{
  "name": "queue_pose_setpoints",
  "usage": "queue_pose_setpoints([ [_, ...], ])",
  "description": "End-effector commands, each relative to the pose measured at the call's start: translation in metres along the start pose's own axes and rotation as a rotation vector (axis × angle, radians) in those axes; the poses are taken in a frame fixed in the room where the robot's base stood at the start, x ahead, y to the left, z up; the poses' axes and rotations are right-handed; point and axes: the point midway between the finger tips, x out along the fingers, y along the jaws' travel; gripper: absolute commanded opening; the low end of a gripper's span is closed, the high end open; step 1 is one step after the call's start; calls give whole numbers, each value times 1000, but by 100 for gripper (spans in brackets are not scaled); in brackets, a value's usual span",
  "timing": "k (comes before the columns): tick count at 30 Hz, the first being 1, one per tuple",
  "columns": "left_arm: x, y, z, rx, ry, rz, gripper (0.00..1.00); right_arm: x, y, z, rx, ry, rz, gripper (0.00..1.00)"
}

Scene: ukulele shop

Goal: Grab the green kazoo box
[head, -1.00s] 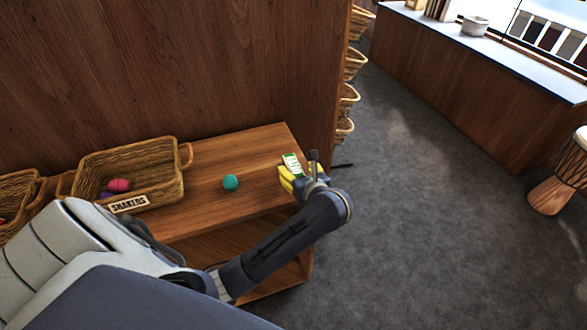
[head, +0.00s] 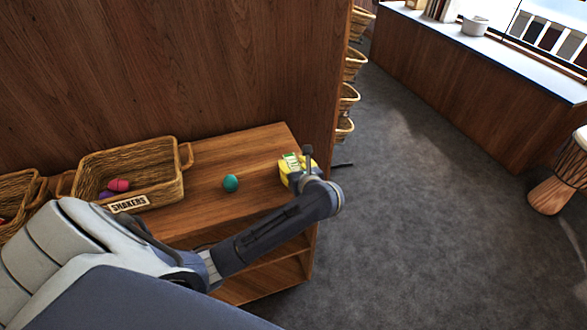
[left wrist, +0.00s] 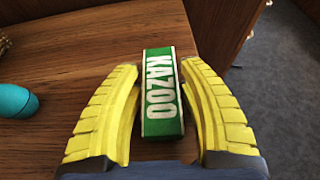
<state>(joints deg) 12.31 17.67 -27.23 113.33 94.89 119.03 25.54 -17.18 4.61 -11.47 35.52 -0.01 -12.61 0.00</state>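The green kazoo box (left wrist: 161,92), with white "KAZOO" lettering, lies on the wooden shelf top near its right end. In the head view the box (head: 291,161) is partly hidden by my left gripper (head: 296,168). In the left wrist view, the yellow fingers of my left gripper (left wrist: 160,85) stand on either side of the box. A gap shows on both sides, widest near the finger bases, so the gripper is open around the box. My right gripper is not in view.
A teal egg shaker (head: 231,183) lies on the shelf top (head: 205,205), left of my left gripper; it also shows in the left wrist view (left wrist: 17,100). A wicker basket (head: 150,160) labelled SHAKERS stands further left. A wooden panel (head: 170,65) rises behind. Open floor lies to the right.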

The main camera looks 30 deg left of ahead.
Motion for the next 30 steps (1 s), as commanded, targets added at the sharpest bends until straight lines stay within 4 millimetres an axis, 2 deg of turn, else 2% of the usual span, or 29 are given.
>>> queue_pose_setpoints([
  [1,0,0,0,0,0,0,33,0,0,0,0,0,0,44],
  [6,0,0,0,0,0,0,14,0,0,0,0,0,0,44],
  [20,-1,0,2,0,1,0,13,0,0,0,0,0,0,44],
  [26,-7,-1,15,-4,0,-1,13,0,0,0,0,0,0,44],
  [30,-15,-1,35,-7,0,-3,13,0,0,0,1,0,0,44],
])
